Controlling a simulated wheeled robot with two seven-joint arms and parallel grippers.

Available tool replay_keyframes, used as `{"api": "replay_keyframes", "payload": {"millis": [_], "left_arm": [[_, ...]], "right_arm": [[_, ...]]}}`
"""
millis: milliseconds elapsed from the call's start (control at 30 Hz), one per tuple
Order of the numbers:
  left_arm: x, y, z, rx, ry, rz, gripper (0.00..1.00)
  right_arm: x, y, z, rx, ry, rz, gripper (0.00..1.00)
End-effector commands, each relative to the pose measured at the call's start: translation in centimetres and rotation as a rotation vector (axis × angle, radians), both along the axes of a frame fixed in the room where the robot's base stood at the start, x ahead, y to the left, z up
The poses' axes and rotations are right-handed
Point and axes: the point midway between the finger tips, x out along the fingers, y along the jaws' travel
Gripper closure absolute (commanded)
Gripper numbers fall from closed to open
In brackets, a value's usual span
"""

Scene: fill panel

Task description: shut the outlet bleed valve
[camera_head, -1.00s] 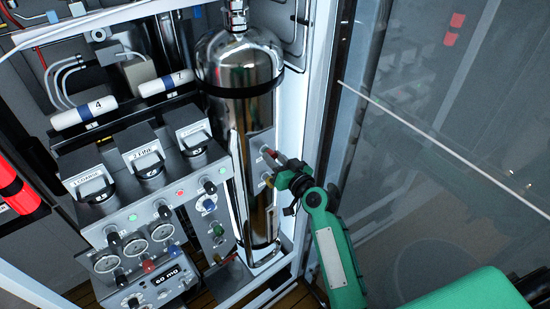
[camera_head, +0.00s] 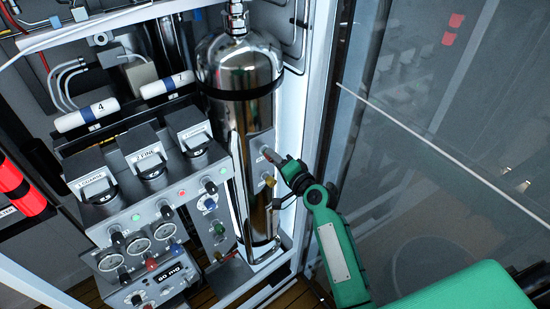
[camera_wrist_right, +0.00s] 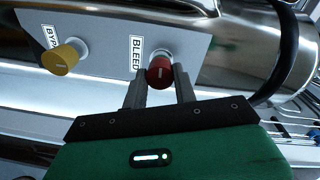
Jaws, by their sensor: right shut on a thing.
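The bleed valve is a red knob (camera_wrist_right: 159,72) with a white index line, on a grey plate (camera_wrist_right: 100,38) labelled "BLEED" in the right wrist view. My right gripper (camera_wrist_right: 160,82) is shut on the red knob, one finger on each side. In the head view my right gripper (camera_head: 280,162) reaches in from the right to the plate on the polished cylinder (camera_head: 240,70), and the knob there is small and partly covered by the fingers. My left gripper is not in view.
A yellow knob (camera_wrist_right: 66,58) labelled "BYP…" sits beside the bleed knob on the same plate. A control panel with gauges (camera_head: 137,245), knobs and black-and-white switches stands left of the cylinder. A glass door (camera_head: 450,130) and frame stand close on the right.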

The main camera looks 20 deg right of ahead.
Motion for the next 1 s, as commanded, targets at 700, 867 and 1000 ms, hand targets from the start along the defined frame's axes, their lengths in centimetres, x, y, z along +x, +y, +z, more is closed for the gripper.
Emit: {"api": "replay_keyframes", "payload": {"millis": [700, 867, 1000], "left_arm": [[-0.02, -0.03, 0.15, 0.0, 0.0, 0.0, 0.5], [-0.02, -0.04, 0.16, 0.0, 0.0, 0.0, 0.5], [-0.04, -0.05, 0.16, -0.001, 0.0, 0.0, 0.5]], "right_arm": [[0.08, -0.08, 0.01, 0.64, 0.229, -0.001, 0.95], [0.09, -0.11, -0.01, 0.783, 0.281, -0.002, 0.95], [0.09, -0.09, -0.02, 0.906, 0.324, -0.001, 0.95]]}}
